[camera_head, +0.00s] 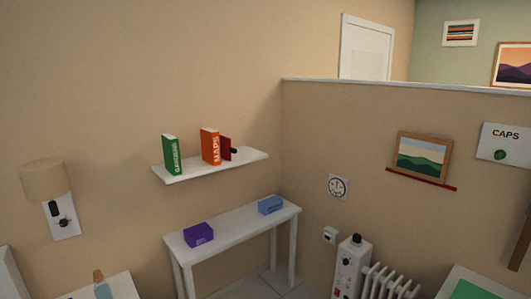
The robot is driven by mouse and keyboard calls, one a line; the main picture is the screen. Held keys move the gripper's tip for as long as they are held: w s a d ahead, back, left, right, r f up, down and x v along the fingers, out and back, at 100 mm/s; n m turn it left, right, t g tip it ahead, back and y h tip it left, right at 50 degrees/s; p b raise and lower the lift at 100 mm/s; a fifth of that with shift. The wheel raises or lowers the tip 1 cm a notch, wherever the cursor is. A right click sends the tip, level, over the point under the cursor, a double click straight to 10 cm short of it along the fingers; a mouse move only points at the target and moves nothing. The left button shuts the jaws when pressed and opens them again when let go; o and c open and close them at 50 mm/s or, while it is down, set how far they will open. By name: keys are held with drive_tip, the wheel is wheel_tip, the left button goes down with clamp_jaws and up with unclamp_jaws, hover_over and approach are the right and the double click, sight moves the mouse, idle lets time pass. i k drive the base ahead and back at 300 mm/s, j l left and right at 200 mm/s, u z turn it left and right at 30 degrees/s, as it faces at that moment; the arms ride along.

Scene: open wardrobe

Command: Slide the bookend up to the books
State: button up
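A white wall shelf (190,172) holds the books and the bookend. The green book (172,155) stands upright near the shelf's left end. The orange book, lettered MAPS (210,147), stands upright to its right, with a gap of bare shelf between them. The dark red bookend (225,148) stands just right of the orange book, with a small black part at its right side. I cannot tell whether the bookend touches the orange book. My gripper is not in view.
Below the shelf is a white narrow table (235,232) with a purple box (199,235) and a blue box (270,205). A wall lamp (46,182) is at left. A radiator (390,284) and a white heater-like unit (352,265) stand at right. The shelf's right end is bare.

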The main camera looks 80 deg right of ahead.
sight(227, 150)
drive_tip(key=z, duration=2.55)
drive_tip(key=i+l, duration=0.1)
drive_tip(key=i, duration=0.35)
